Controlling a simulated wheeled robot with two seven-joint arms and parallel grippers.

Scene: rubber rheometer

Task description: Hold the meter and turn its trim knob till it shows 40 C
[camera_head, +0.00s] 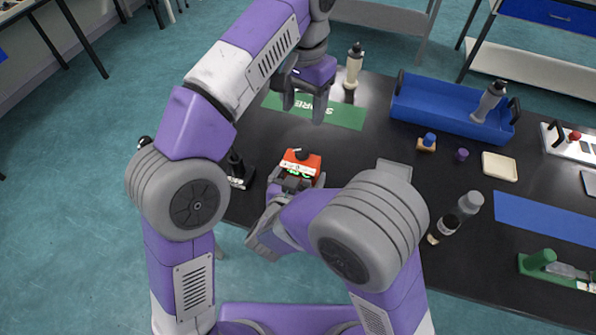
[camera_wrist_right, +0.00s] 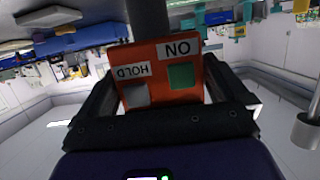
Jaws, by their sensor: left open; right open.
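The orange meter (camera_head: 302,161) stands near the table's front edge, left of centre in the head view. The right wrist view shows the orange meter (camera_wrist_right: 160,68) close up, with HOLD and ON labels upside down, a grey button and a green button. My right gripper (camera_head: 297,180) is open, its fingers reaching to either side of the meter; whether they touch it I cannot tell. My left gripper (camera_head: 305,104) is open and empty, above the table behind the meter. I cannot make out the trim knob or the reading for certain.
A green mat (camera_head: 345,114) lies behind the meter, with a pale bottle (camera_head: 353,66) near it. A blue tray (camera_head: 425,109) stands at the back. A dark stand (camera_head: 238,172) is left of the meter.

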